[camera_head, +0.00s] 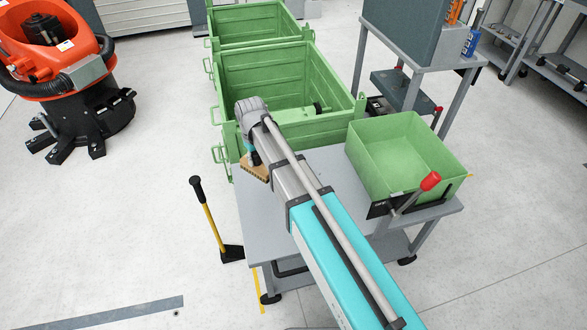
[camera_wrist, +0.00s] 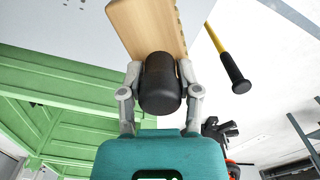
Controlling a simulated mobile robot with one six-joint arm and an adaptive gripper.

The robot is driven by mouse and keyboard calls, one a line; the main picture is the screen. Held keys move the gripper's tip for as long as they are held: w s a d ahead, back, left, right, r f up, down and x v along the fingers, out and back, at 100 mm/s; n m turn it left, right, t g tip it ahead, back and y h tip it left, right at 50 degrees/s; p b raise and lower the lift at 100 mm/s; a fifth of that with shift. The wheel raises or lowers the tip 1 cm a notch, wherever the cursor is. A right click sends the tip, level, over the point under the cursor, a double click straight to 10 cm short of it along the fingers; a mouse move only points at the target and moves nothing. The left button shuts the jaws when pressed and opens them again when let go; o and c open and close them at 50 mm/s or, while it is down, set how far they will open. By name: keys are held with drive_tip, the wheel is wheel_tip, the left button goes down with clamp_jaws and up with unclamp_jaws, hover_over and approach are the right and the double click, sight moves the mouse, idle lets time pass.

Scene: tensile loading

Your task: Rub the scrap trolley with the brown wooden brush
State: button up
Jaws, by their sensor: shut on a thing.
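The brown wooden brush (camera_head: 256,170) hangs at the end of my arm, low at the left back corner of a grey wheeled trolley (camera_head: 255,215). I cannot tell whether it touches the trolley. In the wrist view its pale wooden block (camera_wrist: 148,25) and dark handle (camera_wrist: 160,88) show. My gripper (camera_wrist: 160,80) is shut on the brush's dark handle, one finger on each side; in the head view my arm partly hides the gripper (camera_head: 252,157). Several green metal bins stand nearby; none is labelled as scrap.
A green box (camera_head: 400,158) with a red-knobbed lever (camera_head: 430,182) sits on the trolley's right side. Large green bins (camera_head: 285,75) stand behind. A yellow-handled tool with a black head (camera_head: 212,225) stands at the left. An orange machine (camera_head: 60,60) is far left.

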drive_tip(key=d+f+n+b, duration=0.1)
drive_tip(key=d+f+b, duration=0.3)
drive_tip(key=d, duration=0.7)
drive_tip(key=shift+s+d+f+b, duration=0.15)
drive_tip(key=shift+d+f+b, duration=0.25)
